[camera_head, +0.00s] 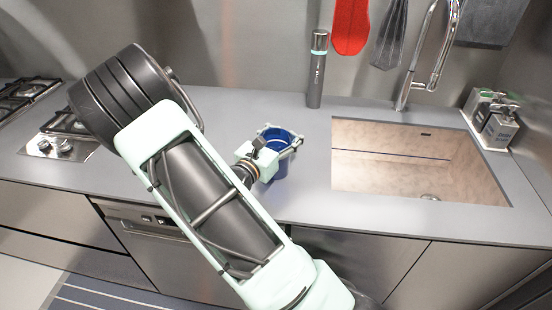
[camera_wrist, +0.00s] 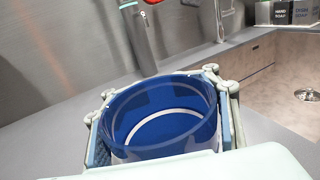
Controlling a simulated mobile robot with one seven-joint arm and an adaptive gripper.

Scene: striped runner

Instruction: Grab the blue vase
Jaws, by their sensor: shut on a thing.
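The blue vase (camera_head: 281,168) stands upright at the counter, near its front edge and left of the sink. In the wrist view the vase (camera_wrist: 160,122) shows its round open rim and a pale ring inside. My gripper (camera_head: 280,141) is shut on the vase, with its fingers along both sides of the rim. In the wrist view the fingers flank the vase left and right. The vase's base is mostly hidden in the wrist view, and I cannot tell whether it touches the counter.
A sink (camera_head: 420,165) with a curved faucet (camera_head: 428,55) lies to the right. A dark grey cylinder (camera_head: 317,70) stands behind the vase. Soap dispensers (camera_head: 497,122) stand at the far right. A stove (camera_head: 60,135) is at the left. A red mitt (camera_head: 350,25) hangs on the wall.

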